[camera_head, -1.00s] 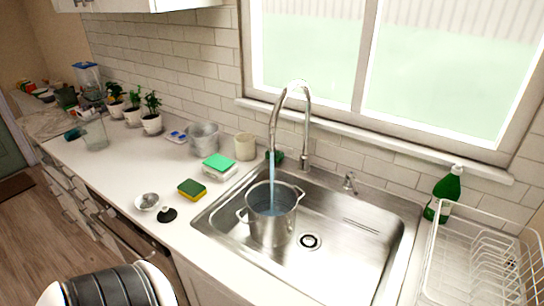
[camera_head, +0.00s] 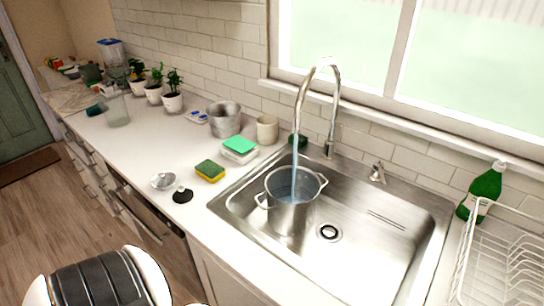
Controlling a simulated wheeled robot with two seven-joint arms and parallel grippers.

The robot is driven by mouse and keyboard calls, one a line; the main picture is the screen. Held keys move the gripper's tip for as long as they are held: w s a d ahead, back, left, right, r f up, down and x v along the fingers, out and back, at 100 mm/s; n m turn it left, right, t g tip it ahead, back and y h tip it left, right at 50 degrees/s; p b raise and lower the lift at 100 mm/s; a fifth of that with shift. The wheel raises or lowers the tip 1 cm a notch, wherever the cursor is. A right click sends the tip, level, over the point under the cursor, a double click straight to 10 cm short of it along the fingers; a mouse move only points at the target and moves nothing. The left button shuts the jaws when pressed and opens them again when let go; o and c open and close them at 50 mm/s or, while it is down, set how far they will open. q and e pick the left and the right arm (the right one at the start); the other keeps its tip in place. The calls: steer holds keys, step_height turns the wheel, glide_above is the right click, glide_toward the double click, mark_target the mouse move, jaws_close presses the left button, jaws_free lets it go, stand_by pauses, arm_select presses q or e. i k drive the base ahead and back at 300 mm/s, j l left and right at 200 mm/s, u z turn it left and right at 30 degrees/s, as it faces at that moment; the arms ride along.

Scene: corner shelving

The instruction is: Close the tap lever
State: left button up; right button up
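The chrome tap (camera_head: 335,105) rises in a tall arch behind the sink, below the window. Water (camera_head: 294,165) runs from its spout into a metal pot (camera_head: 291,215) with two handles, standing in the sink. A small chrome fitting (camera_head: 377,173) stands on the sink's back rim, right of the tap; it looks like the lever, but it is too small to be sure or to tell its exact position. Neither of my grippers is in view. A dark and white part of my own body shows at the bottom left.
The steel sink (camera_head: 375,250) is open on the right. A green bottle (camera_head: 483,190) and white dish rack (camera_head: 463,270) stand to its right. A sponge (camera_head: 210,171), metal bucket (camera_head: 224,119) and beige cup (camera_head: 267,129) stand on the left counter.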

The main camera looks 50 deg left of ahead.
mark_target(379, 165)
steer(key=i+j+u, duration=0.15)
steer(key=u, duration=0.25)
steer(key=i+j+u, duration=0.1)
steer(key=u, duration=0.3)
steer(key=i+l, duration=0.05)
steer(key=i, duration=0.05)
